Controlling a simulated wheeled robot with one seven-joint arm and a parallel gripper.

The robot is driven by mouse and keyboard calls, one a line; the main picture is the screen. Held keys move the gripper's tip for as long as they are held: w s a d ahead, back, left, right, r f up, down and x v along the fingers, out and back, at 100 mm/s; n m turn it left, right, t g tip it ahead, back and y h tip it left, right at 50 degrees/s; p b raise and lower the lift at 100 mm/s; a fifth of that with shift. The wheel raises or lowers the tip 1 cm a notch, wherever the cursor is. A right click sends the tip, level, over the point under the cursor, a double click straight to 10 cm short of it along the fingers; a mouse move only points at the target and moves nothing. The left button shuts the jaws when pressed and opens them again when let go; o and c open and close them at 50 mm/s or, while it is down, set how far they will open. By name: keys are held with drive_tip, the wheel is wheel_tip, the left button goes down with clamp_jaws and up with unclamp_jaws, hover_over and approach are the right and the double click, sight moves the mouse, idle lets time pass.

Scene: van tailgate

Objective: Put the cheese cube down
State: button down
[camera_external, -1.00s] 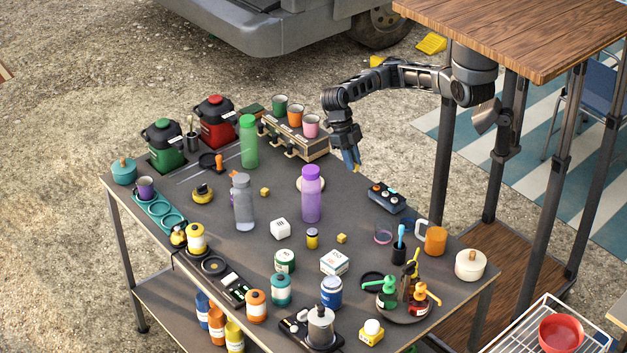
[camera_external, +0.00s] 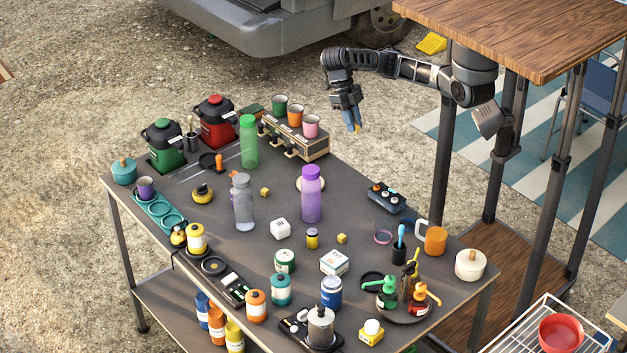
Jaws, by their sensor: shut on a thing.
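My gripper (camera_external: 354,128) is raised above the far right edge of the dark table, pointing down. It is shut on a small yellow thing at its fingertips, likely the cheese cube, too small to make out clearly. Two small yellow cubes lie on the table: one (camera_external: 265,192) near the grey bottle, the other (camera_external: 342,239) right of a small yellow jar. My gripper is well above and away from both.
A purple bottle (camera_external: 312,195), a grey bottle (camera_external: 243,203) and a green bottle (camera_external: 248,142) stand tall on the table (camera_external: 205,237). A case with cups (camera_external: 297,139) is at the back. A black control box (camera_external: 387,197) lies at the right edge. Some bare tabletop shows between them.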

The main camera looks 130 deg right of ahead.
drive_tip(key=w+r+m+t+p, duration=0.1)
drive_tip(key=w+r+m+p, duration=0.15)
drive_tip(key=w, duration=0.65)
drive_tip(key=w+r+m+p, duration=0.1)
drive_tip(key=w+r+p, duration=0.15)
drive_tip(key=w, duration=0.65)
drive_tip(key=m+t+h+p, duration=0.1)
drive_tip(key=m+t+p, duration=0.2)
drive_tip(key=m+p, duration=0.3)
hover_over(285, 256)
drive_tip(key=s+d, duration=0.1)
drive_tip(key=d, duration=0.1)
drive_tip(key=shift+m, duration=0.25)
drive_tip(key=f, duration=1.7)
drive_tip(key=shift+s+a+f+b, duration=0.15)
drive_tip(key=shift+a+b, duration=0.1)
drive_tip(key=shift+b, duration=0.15)
drive_tip(key=shift+a+f, duration=0.1)
drive_tip(key=shift+a, duration=0.05)
drive_tip(key=shift+f+p, duration=0.35)
drive_tip(key=shift+f, duration=1.7)
